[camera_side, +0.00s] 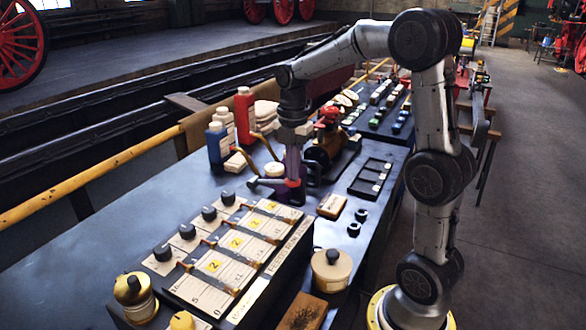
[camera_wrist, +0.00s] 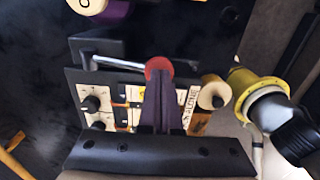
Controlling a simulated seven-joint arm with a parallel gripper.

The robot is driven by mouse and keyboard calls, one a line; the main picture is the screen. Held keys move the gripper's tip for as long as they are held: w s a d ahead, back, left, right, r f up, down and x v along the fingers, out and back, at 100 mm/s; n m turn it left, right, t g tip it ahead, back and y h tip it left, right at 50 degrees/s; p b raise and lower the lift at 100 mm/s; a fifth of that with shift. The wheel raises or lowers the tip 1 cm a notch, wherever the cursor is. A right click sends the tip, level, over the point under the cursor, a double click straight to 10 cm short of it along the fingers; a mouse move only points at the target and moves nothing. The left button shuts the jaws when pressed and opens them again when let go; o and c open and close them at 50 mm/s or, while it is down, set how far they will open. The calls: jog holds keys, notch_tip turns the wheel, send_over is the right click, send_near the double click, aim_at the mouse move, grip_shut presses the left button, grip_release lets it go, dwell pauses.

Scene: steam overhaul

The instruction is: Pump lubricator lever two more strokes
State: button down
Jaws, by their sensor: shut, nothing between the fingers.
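The lubricator lever (camera_side: 266,182) is a thin metal rod lying about level over the bench, with a red ball knob (camera_side: 292,183) at its right end. In the wrist view the rod (camera_wrist: 118,63) runs left from the red knob (camera_wrist: 158,66).
A sloped panel (camera_side: 228,250) with black knobs and yellow number tags stands in front. Red (camera_side: 244,116) and blue (camera_side: 217,146) bottles stand at the back left. A brass fitting with a red handle (camera_side: 328,116) is close on the right, near a black tray (camera_side: 371,177).

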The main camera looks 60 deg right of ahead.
aim_at(298, 181)
jog(key=shift+s+f+t, duration=0.4)
jog(key=shift+f+t, duration=0.25)
jog(key=shift+f, duration=0.1)
jog(key=shift+s+f+t, duration=0.35)
jog(key=shift+f+t, duration=0.3)
jog(key=shift+f, duration=0.05)
jog(key=shift+s+f, duration=0.2)
jog(key=shift+f, duration=0.45)
jog(key=shift+s+f, duration=0.15)
jog(key=shift+f, duration=0.45)
jog(key=s+v, duration=0.1)
jog(key=v, duration=1.3)
jog(key=shift+s+r+t, duration=0.2)
jog(key=shift+s+t, duration=0.05)
jog(key=shift+t, duration=0.05)
